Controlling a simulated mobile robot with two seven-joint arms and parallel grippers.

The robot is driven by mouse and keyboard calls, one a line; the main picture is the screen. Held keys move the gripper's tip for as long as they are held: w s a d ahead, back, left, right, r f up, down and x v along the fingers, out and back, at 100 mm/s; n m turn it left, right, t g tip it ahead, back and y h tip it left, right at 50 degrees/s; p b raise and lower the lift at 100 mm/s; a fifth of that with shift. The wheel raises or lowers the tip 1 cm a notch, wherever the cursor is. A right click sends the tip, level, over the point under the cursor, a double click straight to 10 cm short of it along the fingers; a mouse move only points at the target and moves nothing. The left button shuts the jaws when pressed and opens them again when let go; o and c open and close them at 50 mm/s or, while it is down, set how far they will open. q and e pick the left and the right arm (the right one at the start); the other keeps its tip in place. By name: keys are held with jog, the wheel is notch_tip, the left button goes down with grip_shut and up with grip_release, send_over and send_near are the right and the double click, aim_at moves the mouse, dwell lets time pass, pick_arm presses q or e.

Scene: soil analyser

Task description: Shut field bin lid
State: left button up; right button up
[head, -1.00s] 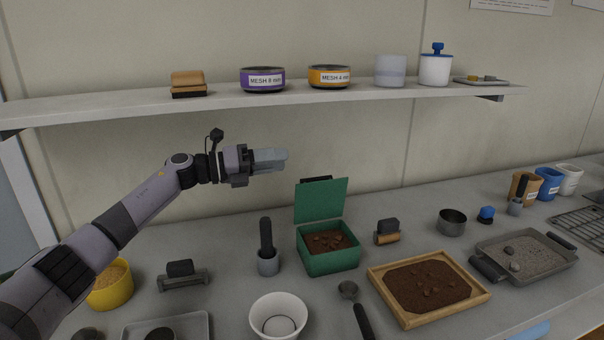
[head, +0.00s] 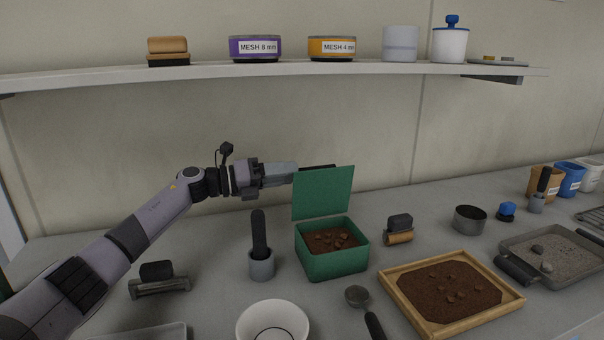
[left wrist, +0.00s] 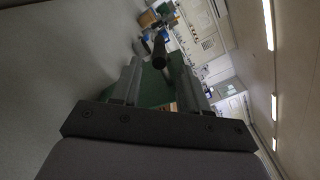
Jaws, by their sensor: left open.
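The green field bin (head: 333,262) stands on the bench and holds brown soil with lumps. Its green lid (head: 322,193) is open and stands nearly upright at the bin's back edge. My left gripper (head: 296,174) is at the lid's upper left, at about the height of its top edge. Its fingertips are close to the lid; I cannot tell whether they touch it. In the left wrist view the gripper (left wrist: 155,85) has its two fingers apart, with the green lid (left wrist: 152,88) showing beyond and between them. My right gripper is not in view.
A scoop in a grey cup (head: 261,262) stands left of the bin. A brush (head: 399,228) and a wooden soil tray (head: 450,290) are to the right. A white bowl (head: 272,322) and a spoon (head: 358,297) are in front. A shelf (head: 300,69) runs above.

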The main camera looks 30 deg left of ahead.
aim_at(308, 180)
pick_arm(q)
jog(key=shift+p+x, duration=0.3)
jog(key=shift+x, duration=2)
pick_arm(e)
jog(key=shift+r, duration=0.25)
pick_arm(q)
jog(key=shift+c, duration=0.2)
grip_shut()
jog(key=shift+s+d+f+m+b, duration=0.15)
jog(key=shift+s+d+m+b, duration=0.55)
jog(key=shift+m+b, duration=0.25)
jog(key=shift+s+d+f+m+b, duration=0.1)
jog(key=shift+s+d+m+b, duration=0.8)
jog(key=shift+m, duration=0.35)
jog(key=shift+s+d+m+b, duration=0.25)
jog(key=shift+d+m+b, duration=0.2)
jog(key=shift+m, duration=0.15)
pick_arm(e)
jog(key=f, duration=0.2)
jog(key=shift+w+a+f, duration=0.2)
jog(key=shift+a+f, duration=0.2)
